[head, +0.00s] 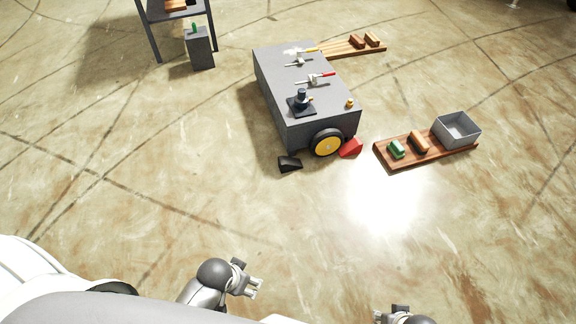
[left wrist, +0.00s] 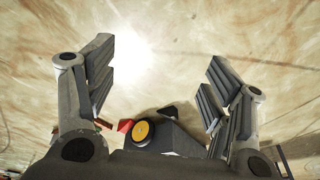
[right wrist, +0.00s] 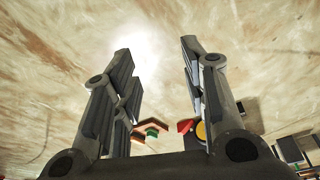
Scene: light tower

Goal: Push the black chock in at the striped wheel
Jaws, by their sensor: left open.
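The black chock (head: 289,163) lies on the floor to the left of the cart's near wheel (head: 326,143), with a gap between them. This wheel has a yellow face and a dark tyre; I cannot make out stripes. A red chock (head: 351,147) sits close at the wheel's right side. My left gripper (head: 256,286) is open and empty, well in front of the black chock. The left wrist view shows the black chock (left wrist: 170,113) and wheel (left wrist: 143,132) beyond its spread fingers. My right gripper (right wrist: 160,75) is open and empty, partly cut off in the head view.
The grey cart (head: 300,92) carries levers and a dark fitting on top. A wooden board (head: 440,152) with a green block, an orange-brown block and a grey bin (head: 456,130) lies to the right. Another board lies behind the cart. The floor between my grippers and the cart is clear.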

